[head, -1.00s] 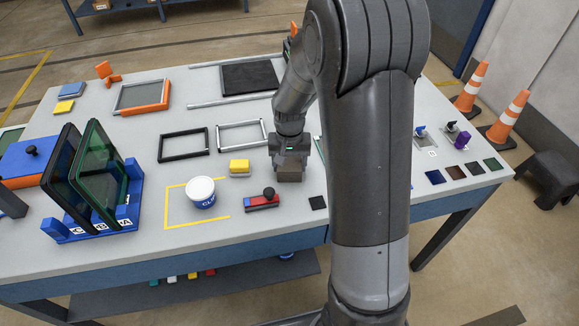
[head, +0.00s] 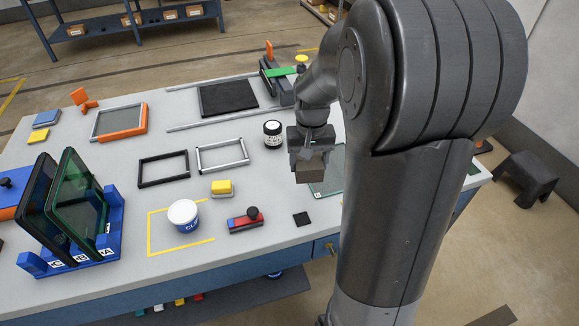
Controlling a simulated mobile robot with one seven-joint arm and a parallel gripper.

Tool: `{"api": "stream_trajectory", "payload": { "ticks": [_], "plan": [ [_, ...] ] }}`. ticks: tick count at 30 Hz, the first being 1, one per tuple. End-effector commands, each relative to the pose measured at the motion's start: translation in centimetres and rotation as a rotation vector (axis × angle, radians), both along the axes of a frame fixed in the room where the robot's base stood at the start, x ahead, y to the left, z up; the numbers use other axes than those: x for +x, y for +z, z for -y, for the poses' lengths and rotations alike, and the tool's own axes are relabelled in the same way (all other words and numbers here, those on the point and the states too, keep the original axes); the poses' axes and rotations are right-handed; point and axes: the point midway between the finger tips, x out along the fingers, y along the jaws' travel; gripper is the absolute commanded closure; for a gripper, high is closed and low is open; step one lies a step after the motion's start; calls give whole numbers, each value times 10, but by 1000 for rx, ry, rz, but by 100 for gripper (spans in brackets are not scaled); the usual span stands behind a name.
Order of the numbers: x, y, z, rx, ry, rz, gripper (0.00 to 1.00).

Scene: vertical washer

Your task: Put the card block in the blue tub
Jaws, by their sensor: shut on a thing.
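The card block (head: 310,172) is a small brown block between the fingers of my gripper (head: 309,158). My gripper is shut on it and points down; the block appears to be held above the table, beside the glass-like plate (head: 329,178). The blue tub (head: 186,224) stands upright inside the yellow corner marking at the front of the table, to the left of and nearer than my gripper. Its top is white; I cannot tell whether that is a lid or the inside. My arm hides the right part of the table.
A blue rack (head: 75,258) with upright dark panels stands left of the tub. A dark jar (head: 272,134) stands behind-left of my gripper.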

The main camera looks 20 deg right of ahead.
Motion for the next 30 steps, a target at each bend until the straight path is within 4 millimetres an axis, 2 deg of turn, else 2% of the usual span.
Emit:
{"api": "stream_trajectory", "payload": {
  "ticks": [3,8,11,14,17,21,30],
  "plan": [
    [-5,6,9,0,-1,2,59],
    [-7,9,13,0,1,0,59],
    [-6,10,8,0,7,0,59],
    [-1,14,-7,0,25,1,59],
    [7,21,-32,0,52,2,59],
    [15,33,-78,-1,99,3,59],
    [15,58,-175,0,188,1,59]
  ]
}}
